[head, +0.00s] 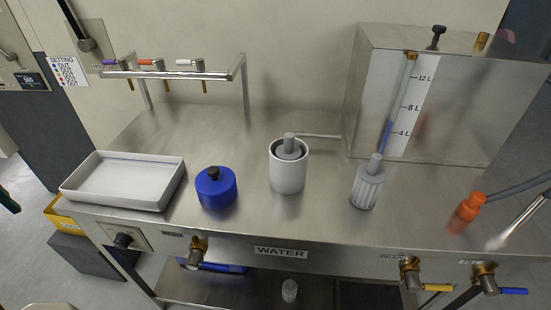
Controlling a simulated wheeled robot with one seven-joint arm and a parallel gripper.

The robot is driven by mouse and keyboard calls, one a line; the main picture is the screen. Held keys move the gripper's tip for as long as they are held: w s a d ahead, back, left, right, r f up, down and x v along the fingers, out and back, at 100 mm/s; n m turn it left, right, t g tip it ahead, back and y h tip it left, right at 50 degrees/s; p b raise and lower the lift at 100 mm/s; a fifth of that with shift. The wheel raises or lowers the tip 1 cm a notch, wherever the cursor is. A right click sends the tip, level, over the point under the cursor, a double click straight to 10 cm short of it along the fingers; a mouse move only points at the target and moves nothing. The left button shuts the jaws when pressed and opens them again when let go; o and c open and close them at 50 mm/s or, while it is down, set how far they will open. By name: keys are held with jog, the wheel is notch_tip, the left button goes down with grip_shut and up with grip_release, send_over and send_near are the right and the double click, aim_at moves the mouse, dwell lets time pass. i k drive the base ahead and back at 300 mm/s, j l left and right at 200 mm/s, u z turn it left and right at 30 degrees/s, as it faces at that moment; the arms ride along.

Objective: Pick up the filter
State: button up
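A pale ribbed cylinder with a narrow grey neck, which looks like the filter (367,189), stands upright on the steel bench right of centre. A white round housing (288,178) stands to its left, apart from it, with a grey stemmed piece (289,148) inside its open top. I cannot tell whether that inner piece is also a filter. A blue round lid (216,190) with a black knob sits left of the housing. My gripper does not show in the head view.
A white tray (77,189) lies at the bench's left. A steel tank (441,145) with a level scale stands back right. An orange hose fitting (467,209) lies at the right. A rail with small valves (170,75) stands back left. Bench between tray and tank is mostly clear behind.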

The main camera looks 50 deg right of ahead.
aim_at(287, 150)
jog(key=k+l+u, duration=0.1)
jog(key=k+l, duration=0.9)
